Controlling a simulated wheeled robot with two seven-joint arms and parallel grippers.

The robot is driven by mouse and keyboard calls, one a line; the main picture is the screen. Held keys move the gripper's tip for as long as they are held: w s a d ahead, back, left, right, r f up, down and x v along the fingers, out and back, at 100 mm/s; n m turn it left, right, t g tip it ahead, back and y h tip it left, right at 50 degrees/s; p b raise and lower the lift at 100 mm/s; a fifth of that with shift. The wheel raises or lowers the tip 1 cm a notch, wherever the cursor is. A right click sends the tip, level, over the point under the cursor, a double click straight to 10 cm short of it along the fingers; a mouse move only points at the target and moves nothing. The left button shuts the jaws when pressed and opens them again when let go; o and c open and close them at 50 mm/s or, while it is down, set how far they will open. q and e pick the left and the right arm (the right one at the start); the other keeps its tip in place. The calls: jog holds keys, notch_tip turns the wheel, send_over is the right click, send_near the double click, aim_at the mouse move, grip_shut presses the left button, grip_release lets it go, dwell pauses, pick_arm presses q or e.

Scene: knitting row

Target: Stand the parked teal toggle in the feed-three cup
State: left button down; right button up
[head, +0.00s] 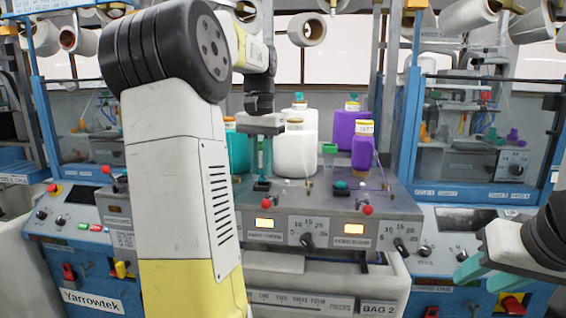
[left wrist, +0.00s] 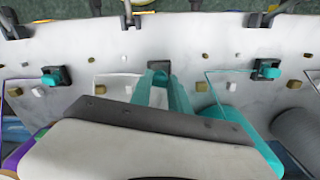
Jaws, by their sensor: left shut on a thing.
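My left gripper (head: 262,172) points straight down over a small dark cup (head: 261,186) on the grey machine top. In the left wrist view its teal fingers (left wrist: 160,75) are shut at that cup (left wrist: 160,66). The small thing between the fingertips is mostly hidden, its teal blending with the fingers; I cannot tell whether it sits in the cup. Two other dark cups hold teal toggles: a left one (left wrist: 53,76) and a right one (left wrist: 266,69). A teal toggle (head: 341,184) also shows in the head view. My right gripper (head: 490,272) is open and empty at the right.
Red-balled levers (head: 366,210) rise along the front edge. A blue-framed window (head: 478,145) stands at right. My left arm hides the left part of the machine.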

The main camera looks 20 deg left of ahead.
pick_arm(q)
jog(key=shift+f, duration=1.05)
dwell(0.4)
jog(key=c, duration=1.2)
grip_release()
jog(key=shift+o, duration=0.2)
notch_tip(320, 180, up, 8)
jog(key=shift+f, duration=0.1)
